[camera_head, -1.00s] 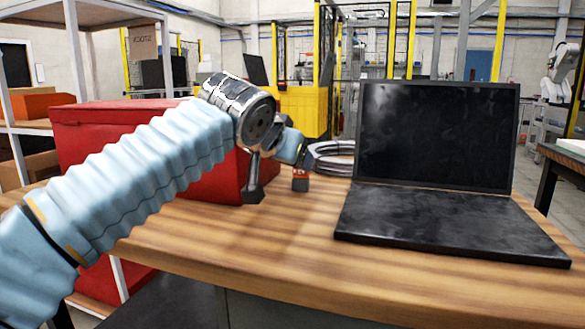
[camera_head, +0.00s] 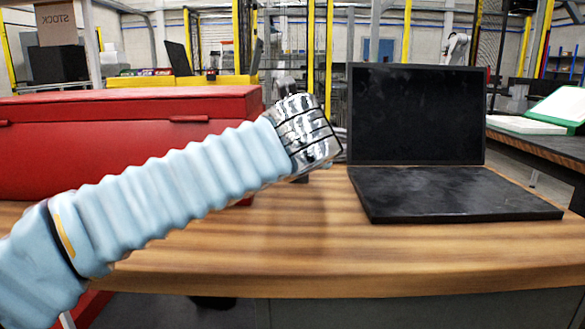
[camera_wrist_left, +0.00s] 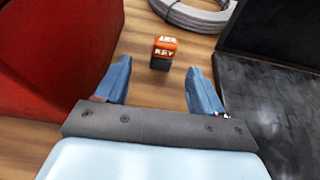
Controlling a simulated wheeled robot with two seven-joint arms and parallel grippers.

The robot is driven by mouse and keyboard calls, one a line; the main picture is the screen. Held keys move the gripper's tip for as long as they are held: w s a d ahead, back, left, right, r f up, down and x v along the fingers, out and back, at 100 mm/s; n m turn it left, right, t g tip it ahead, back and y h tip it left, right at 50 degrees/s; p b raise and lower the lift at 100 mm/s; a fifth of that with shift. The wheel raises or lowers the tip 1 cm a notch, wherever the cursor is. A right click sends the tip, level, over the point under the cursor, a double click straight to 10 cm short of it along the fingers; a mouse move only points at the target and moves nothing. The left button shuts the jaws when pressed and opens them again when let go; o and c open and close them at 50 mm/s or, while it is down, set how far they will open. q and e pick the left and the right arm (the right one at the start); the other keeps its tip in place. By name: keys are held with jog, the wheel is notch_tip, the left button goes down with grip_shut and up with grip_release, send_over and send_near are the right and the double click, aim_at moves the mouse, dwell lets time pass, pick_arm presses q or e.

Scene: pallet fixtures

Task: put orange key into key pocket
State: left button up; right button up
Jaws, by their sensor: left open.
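The orange key (camera_wrist_left: 164,47) is a small block with an orange top, lettering and a dark lower part. It stands on the wooden table in the left wrist view. My left gripper (camera_wrist_left: 158,64) is open, its two blue fingers pointing toward the key. The key shows between and just beyond the fingertips, with gaps on both sides. I cannot tell the height of the fingers above the table. In the head view my left arm hides the key and the fingers. No key pocket can be made out. My right gripper is not in view.
A red case (camera_head: 120,150) stands left of the key. A black laptop (camera_head: 455,194) stands open on the right. A coiled grey cable (camera_wrist_left: 196,14) lies beyond the key. The front of the wooden table (camera_head: 330,255) is clear.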

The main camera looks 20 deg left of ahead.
pick_arm(q)
jog(key=x, duration=0.5)
jog(key=shift+w+f, duration=0.15)
jog(key=shift+w, duration=0.2)
jog(key=x, duration=0.5)
jog(key=shift+w+d+f, duration=0.1)
jog(key=shift+d+f, duration=0.15)
jog(key=c, duration=1.1)
